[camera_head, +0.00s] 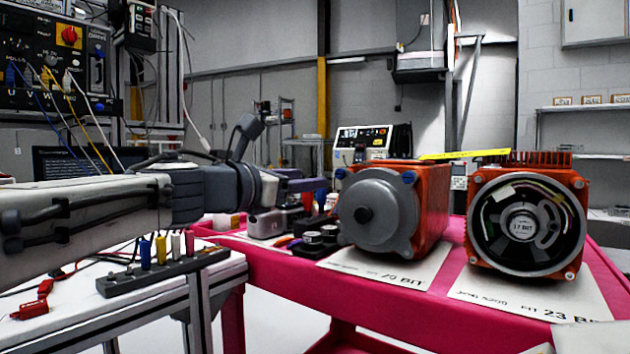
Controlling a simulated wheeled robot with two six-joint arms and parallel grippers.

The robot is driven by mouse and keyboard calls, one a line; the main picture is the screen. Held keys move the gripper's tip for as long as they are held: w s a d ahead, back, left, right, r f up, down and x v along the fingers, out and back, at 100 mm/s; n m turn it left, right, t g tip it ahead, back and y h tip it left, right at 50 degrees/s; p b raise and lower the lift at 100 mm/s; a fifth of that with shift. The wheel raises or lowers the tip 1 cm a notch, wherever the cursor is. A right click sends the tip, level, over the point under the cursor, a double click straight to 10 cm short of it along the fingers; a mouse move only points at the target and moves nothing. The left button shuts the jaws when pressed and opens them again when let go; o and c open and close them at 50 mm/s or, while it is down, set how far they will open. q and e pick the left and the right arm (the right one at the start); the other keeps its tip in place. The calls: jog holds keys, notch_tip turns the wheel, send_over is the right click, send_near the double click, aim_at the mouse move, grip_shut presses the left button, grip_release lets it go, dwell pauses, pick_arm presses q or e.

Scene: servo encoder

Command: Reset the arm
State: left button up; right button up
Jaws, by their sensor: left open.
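My left arm comes in from the left, and its gripper (303,183) is open at the near left of the pink table, with nothing seen between its fingers. An orange servo unit (428,200) with a round grey face (380,214) stands to the right of the gripper, apart from it in the picture. A second orange unit (578,190) with an open round encoder face (523,226) stands further right. Each sits on a white printed card; the right card (540,291) reads "23 BIT". My right gripper is out of view.
The pink table (290,267) also holds small dark parts (318,237) near the gripper and a boxed instrument (362,140) behind. A white bench (160,300) at left carries a strip of coloured plugs (163,270) and red clips (35,302). A control panel (60,65) with cables stands behind my arm.

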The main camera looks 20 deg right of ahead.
pick_arm(q)
jog(key=shift+s+a, duration=0.2)
jog(key=shift+a, duration=0.05)
jog(key=s+a+f+n+y+p, duration=0.15)
jog(key=a+f+n+y, duration=0.35)
jog(key=f+n, duration=0.65)
jog(key=s+a+f+n+y+p, duration=0.1)
jog(key=s+a+f+n+y, duration=0.3)
jog(key=f+n, duration=0.8)
jog(key=s+a+f+n+g+y+p, duration=0.1)
jog(key=s+a+f+n+g, duration=0.25)
jog(key=s+f+n, duration=0.35)
jog(key=s+a+f+n+g+y, duration=0.25)
jog(key=s+n+g, duration=0.2)
jog(key=s, duration=0.45)
jog(key=s+a+f+n+g+y+p, duration=0.1)
jog(key=s+a+f+n+g, duration=0.25)
jog(key=s+n, duration=0.3)
notch_tip(320, 180, up, 37)
jog(key=s+p, duration=0.1)
jog(key=p, duration=3.7)
jog(key=shift+s+d, duration=0.15)
jog(key=shift+s, duration=0.05)
